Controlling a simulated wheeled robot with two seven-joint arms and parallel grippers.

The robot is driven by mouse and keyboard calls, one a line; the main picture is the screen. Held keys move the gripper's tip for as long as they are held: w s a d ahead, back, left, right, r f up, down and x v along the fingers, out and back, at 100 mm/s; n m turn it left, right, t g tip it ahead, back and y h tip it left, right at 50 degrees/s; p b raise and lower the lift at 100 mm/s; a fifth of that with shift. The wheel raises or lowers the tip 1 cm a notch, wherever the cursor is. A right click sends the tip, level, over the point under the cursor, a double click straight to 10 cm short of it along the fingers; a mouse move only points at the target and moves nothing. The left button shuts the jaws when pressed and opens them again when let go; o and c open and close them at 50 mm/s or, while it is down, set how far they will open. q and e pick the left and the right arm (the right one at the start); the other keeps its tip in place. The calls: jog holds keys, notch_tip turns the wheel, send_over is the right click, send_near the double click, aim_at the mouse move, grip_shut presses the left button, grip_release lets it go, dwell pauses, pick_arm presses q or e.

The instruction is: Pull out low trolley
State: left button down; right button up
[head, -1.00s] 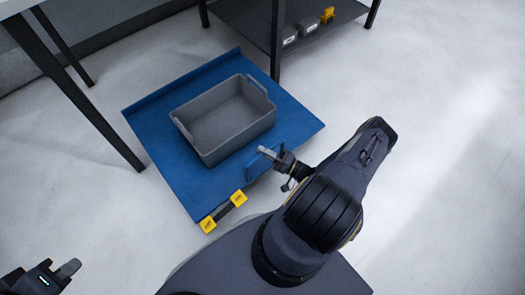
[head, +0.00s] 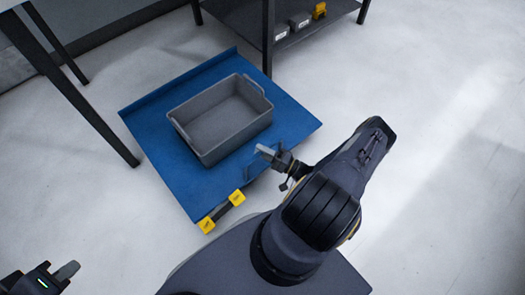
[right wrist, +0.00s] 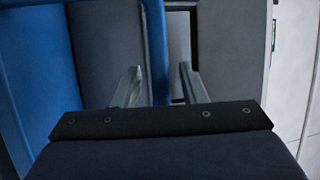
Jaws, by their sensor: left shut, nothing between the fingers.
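The low trolley (head: 165,150) is a flat blue platform with a raised far edge, a blue handle (head: 262,162) on its near right side and yellow corner pieces (head: 237,197). Its blue bar (right wrist: 156,50) also shows in the right wrist view. My right gripper (head: 270,154) is at the handle. In the right wrist view its two fingers stand apart, one on each side of the bar, with a visible gap on the right. My left gripper (head: 68,271) is shut and empty at the lower left, away from the trolley.
A grey open bin (head: 220,120) rests on the trolley and looks empty. A dark shelf (head: 290,40) with small grey and yellow boxes stands behind. A table leg (head: 85,100) stands at the left. The floor (head: 455,140) at the right is clear.

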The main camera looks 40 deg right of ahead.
jog(key=shift+s, duration=0.1)
jog(key=p+v, duration=0.1)
jog(key=v, duration=0.6)
jog(key=shift+s+d, duration=0.15)
jog(key=shift+s, duration=0.1)
jog(key=shift+f, duration=0.1)
dwell(0.3)
